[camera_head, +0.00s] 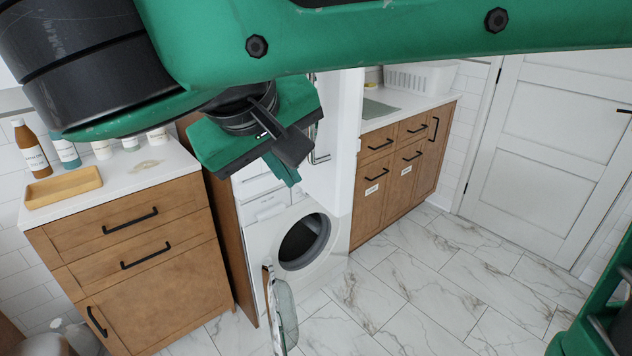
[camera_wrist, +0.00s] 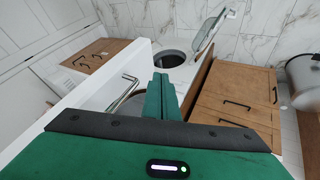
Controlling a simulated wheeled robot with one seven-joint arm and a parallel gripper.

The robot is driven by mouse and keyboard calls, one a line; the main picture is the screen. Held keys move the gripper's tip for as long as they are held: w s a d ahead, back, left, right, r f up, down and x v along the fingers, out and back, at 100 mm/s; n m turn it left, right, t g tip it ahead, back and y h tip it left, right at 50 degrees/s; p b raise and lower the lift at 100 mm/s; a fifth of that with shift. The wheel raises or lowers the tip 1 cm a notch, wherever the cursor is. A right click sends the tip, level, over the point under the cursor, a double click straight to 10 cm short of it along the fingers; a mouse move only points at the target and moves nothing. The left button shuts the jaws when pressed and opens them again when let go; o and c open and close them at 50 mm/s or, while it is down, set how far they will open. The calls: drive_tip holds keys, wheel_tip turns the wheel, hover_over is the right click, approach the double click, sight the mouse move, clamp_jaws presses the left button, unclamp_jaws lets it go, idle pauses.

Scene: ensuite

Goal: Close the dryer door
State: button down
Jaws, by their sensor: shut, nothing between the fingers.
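The dryer is a white front-loader (camera_head: 262,235) with a dark round opening, low between the wooden cabinets in the head view; its opening also shows in the wrist view. Its round door (camera_head: 283,312) stands wide open, swung out to the left and seen nearly edge-on. The door (camera_wrist: 212,28) also shows at the top of the wrist view, beyond my fingers. My gripper (camera_head: 292,180) is shut and empty, above and in front of the machine, apart from the door. Its green fingers (camera_wrist: 160,82) are together in the wrist view.
A white upright panel (camera_head: 343,130) with a metal handle stands close to the right of my gripper. A wooden cabinet (camera_head: 145,265) is left of the dryer, with bottles and a tray on top. Another cabinet (camera_head: 400,165) stands right. The marble floor (camera_head: 420,285) in front is clear.

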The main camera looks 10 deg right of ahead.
approach(323, 197)
wheel_tip(323, 197, down, 3)
drive_tip(key=a, duration=0.3)
drive_tip(key=shift+w+d+f, duration=0.1)
drive_tip(key=shift+w+d, duration=0.25)
drive_tip(key=shift+d, duration=0.3)
drive_tip(key=shift+w+d+f, duration=0.1)
drive_tip(key=shift+w+d, duration=0.3)
drive_tip(key=shift+d, duration=0.3)
drive_tip(key=shift+w+d+f, duration=0.1)
drive_tip(key=shift+w+d, duration=0.25)
drive_tip(key=shift+d, duration=0.3)
